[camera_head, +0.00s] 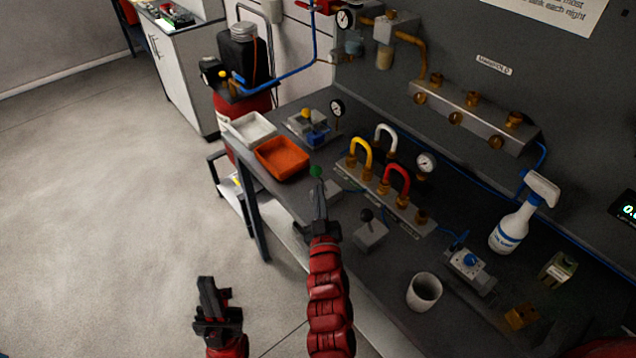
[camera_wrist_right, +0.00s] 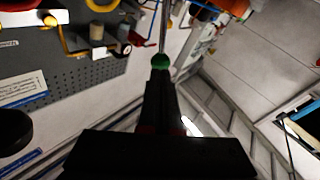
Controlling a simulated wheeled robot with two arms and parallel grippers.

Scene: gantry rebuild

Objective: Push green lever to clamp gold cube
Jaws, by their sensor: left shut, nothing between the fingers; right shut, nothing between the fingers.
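The green lever's round knob (camera_head: 316,171) is near the front edge of the dark bench, right at the tips of my right gripper (camera_head: 318,186). The knob also shows in the right wrist view (camera_wrist_right: 160,61), just beyond the shut fingertips (camera_wrist_right: 160,69). I cannot tell whether they touch. The lever's base is largely hidden by my right gripper. A gold-coloured block (camera_head: 522,316) sits at the bench's lower right; I cannot tell whether it is the task's gold cube, and I see no cube clamped. My left gripper (camera_head: 207,287) is shut and empty, over the floor left of the bench.
An orange tray (camera_head: 282,158) and a white tray (camera_head: 249,130) lie just beyond the knob. A black-knobbed lever (camera_head: 369,228) and a rack with yellow, white and red hoops (camera_head: 385,197) stand to the right. A white cup (camera_head: 424,291) and spray bottle (camera_head: 515,225) are further right.

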